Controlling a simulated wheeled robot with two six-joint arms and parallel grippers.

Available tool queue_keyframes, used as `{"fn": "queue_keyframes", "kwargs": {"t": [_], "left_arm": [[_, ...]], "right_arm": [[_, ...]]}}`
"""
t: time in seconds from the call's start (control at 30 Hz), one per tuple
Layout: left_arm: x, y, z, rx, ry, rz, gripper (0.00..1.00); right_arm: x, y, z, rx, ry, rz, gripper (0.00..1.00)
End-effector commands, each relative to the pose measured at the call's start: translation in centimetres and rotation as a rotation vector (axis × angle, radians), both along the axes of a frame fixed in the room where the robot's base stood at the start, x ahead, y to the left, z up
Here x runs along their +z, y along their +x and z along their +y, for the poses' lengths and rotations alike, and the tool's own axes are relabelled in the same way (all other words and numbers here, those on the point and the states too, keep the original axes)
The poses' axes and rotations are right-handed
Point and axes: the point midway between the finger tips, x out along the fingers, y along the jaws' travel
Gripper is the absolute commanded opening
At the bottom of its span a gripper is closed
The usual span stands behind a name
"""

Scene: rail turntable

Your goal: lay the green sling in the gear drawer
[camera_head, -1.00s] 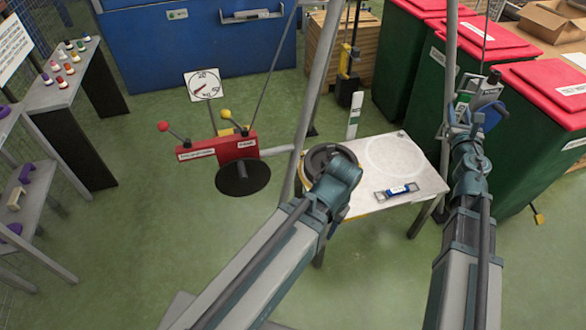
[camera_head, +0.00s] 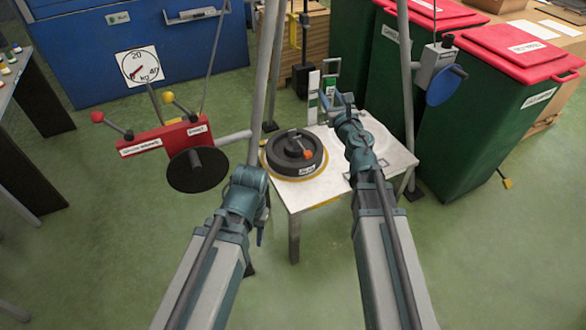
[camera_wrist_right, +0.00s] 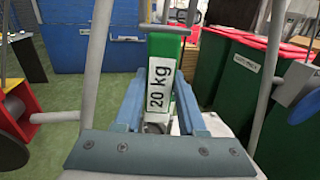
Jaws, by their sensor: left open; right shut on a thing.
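A green strip with a white "20 kg" label, which looks like the green sling (camera_wrist_right: 165,48), stands upright between the fingers of my right gripper (camera_wrist_right: 160,122) in the right wrist view. In the head view the green sling (camera_head: 331,68) shows just above my right gripper (camera_head: 340,100), over the far edge of the white table. The right gripper is shut on it. My left gripper (camera_head: 260,232) points down left of the table, open and mostly hidden by its own arm. The blue cabinet (camera_head: 90,55) stands at the back left; I cannot make out which part is the gear drawer.
A red lever box (camera_head: 165,140) and dial (camera_head: 139,67) are left.

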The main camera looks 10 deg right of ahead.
Motion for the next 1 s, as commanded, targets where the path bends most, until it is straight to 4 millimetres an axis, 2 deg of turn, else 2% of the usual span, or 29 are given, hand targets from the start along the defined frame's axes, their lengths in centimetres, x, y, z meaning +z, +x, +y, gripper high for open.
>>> {"fn": "queue_keyframes", "kwargs": {"t": [0.03, 0.6, 0.8, 1.0], "left_arm": [[-3.3, 0.0, 0.0, -0.001, 0.000, 0.000, 0.47], [-21.1, 0.1, 0.0, -0.005, 0.001, -0.003, 0.47], [-26.7, 0.1, 0.0, -0.006, 0.002, -0.003, 0.47], [-30.2, 0.1, 0.0, -0.008, 0.001, -0.004, 0.47]], "right_arm": [[-3.3, -0.4, 0.6, 0.012, 0.000, 0.000, 0.00], [-21.1, -3.9, 5.9, 0.136, 0.000, 0.000, 0.00], [-26.7, -5.1, 7.6, 0.176, 0.000, 0.000, 0.00], [-30.2, -6.0, 8.7, 0.205, 0.000, 0.000, 0.00]]}}
